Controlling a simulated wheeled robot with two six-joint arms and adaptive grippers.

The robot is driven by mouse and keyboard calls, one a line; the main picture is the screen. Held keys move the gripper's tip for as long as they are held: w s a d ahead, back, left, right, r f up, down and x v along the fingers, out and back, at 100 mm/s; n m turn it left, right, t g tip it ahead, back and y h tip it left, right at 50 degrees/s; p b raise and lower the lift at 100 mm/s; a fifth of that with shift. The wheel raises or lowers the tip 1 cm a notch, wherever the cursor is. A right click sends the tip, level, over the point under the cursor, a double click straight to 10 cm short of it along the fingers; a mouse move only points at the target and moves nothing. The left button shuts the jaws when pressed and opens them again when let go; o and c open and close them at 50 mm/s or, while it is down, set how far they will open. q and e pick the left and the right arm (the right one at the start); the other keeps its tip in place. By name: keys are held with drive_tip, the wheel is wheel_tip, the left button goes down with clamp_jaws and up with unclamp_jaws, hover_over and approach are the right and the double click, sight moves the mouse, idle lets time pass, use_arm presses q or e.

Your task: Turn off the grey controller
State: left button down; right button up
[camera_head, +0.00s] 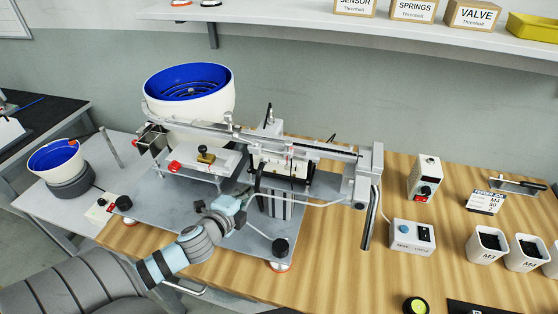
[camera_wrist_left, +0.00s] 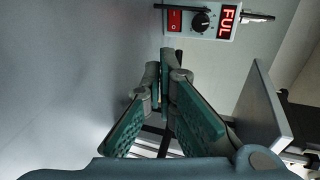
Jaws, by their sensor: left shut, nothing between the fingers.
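In the left wrist view a grey controller (camera_wrist_left: 203,20) shows at the top, with a red rocker switch (camera_wrist_left: 174,20) at its left end, a black knob in the middle and a lit red display on the right. I cannot tell surely which box in the head view it is. My left gripper (camera_head: 240,194) is shut and empty, over the front of the gantry machine's metal plate. In the wrist view its green-padded fingers (camera_wrist_left: 168,66) point toward the controller, below its switch and apart from it. My right gripper is not in view.
The gantry (camera_head: 270,139) stands just beyond my left gripper, with a white and blue bowl (camera_head: 190,108) behind it. A box with a red switch (camera_head: 424,178), a blue-button box (camera_head: 410,238) and bins stand right. A smaller bowl (camera_head: 57,160) stands left.

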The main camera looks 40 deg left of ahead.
use_arm(q)
drive_tip(key=shift+s+r, duration=0.3)
drive_tip(key=shift+s, duration=0.3)
drive_tip(key=b+x, duration=0.1)
drive_tip(key=x, duration=0.3)
drive_tip(key=b+x, duration=0.1)
drive_tip(key=x, duration=0.4)
drive_tip(key=r+b+x, duration=0.1)
drive_tip(key=x, duration=0.3)
drive_tip(key=shift+w+f+b, duration=0.15)
drive_tip(key=shift+w+b, duration=0.15)
drive_tip(key=shift+w, duration=0.1)
drive_tip(key=shift+w+a, duration=0.1)
drive_tip(key=shift+w, duration=0.25)
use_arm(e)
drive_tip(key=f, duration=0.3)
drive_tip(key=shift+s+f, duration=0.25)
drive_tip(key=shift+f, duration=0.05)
